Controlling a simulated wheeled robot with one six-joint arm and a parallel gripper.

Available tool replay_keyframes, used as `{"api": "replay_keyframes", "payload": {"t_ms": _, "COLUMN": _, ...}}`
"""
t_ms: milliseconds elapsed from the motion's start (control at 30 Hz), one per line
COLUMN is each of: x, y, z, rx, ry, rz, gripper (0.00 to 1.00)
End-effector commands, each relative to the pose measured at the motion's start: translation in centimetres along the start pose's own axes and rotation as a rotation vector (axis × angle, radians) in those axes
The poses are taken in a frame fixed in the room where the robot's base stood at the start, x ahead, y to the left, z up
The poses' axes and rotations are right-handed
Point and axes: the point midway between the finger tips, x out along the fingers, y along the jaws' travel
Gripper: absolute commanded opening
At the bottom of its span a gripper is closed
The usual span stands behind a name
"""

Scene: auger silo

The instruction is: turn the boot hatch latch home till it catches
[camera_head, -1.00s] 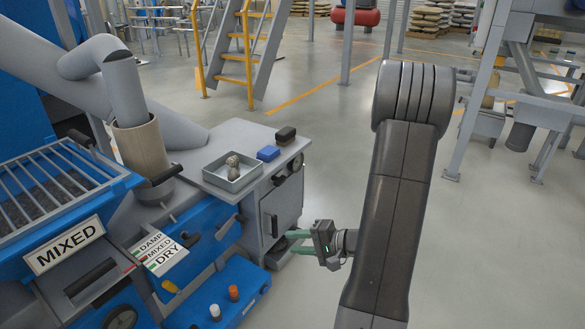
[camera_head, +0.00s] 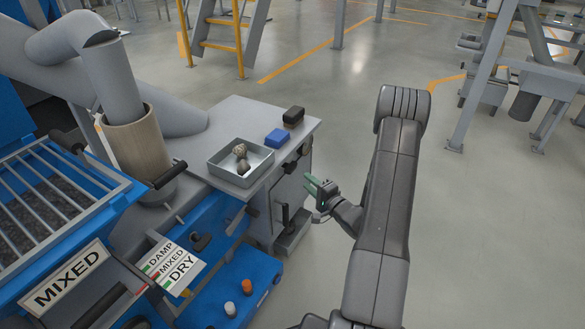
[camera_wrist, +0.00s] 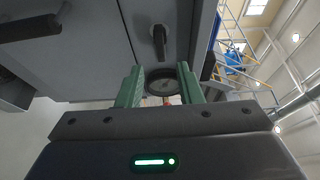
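The boot hatch appears to be the grey front face (camera_head: 292,190) of the cabinet. A dark upright handle (camera_head: 285,216) stands low on it, and dark fittings (camera_head: 291,166) sit near its top edge. I cannot tell for sure which one is the latch. My gripper (camera_head: 312,185) is just right of this face, its green fingers apart and empty. In the wrist view the open fingers (camera_wrist: 160,88) flank a dark round part (camera_wrist: 163,80) lying beyond them. A dark lever (camera_wrist: 160,42) stands above it on the grey panel. I see no contact.
A blue panel with buttons (camera_head: 247,287) is at front left.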

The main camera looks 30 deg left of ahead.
Motion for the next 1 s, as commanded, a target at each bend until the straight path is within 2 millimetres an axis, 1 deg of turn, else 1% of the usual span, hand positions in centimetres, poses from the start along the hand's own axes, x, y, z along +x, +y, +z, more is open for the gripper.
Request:
{"api": "replay_keyframes", "payload": {"t_ms": 33, "x": 1.3, "y": 0.1, "z": 0.1, "rx": -0.004, "ry": -0.004, "rz": -0.002, "gripper": 0.33}}
{"api": "replay_keyframes", "payload": {"t_ms": 200, "x": 5.0, "y": 0.1, "z": 0.2, "rx": -0.002, "ry": -0.004, "rz": -0.002, "gripper": 0.33}}
{"api": "replay_keyframes", "payload": {"t_ms": 300, "x": 6.9, "y": 0.1, "z": 0.1, "rx": -0.003, "ry": -0.004, "rz": -0.001, "gripper": 0.33}}
{"api": "replay_keyframes", "payload": {"t_ms": 433, "x": 8.7, "y": 0.1, "z": 0.1, "rx": -0.001, "ry": -0.002, "rz": -0.001, "gripper": 0.33}}
{"api": "replay_keyframes", "payload": {"t_ms": 600, "x": 9.9, "y": 0.0, "z": 0.0, "rx": 0.000, "ry": -0.001, "rz": 0.000, "gripper": 0.33}}
{"api": "replay_keyframes", "payload": {"t_ms": 900, "x": 10.1, "y": 0.0, "z": 0.0, "rx": 0.001, "ry": 0.000, "rz": 0.000, "gripper": 0.33}}
{"api": "replay_keyframes", "payload": {"t_ms": 933, "x": 10.1, "y": 0.0, "z": 0.0, "rx": 0.001, "ry": 0.000, "rz": 0.000, "gripper": 0.29}}
{"api": "replay_keyframes", "payload": {"t_ms": 1000, "x": 10.1, "y": 0.0, "z": 0.0, "rx": 0.001, "ry": 0.000, "rz": 0.000, "gripper": 0.15}}
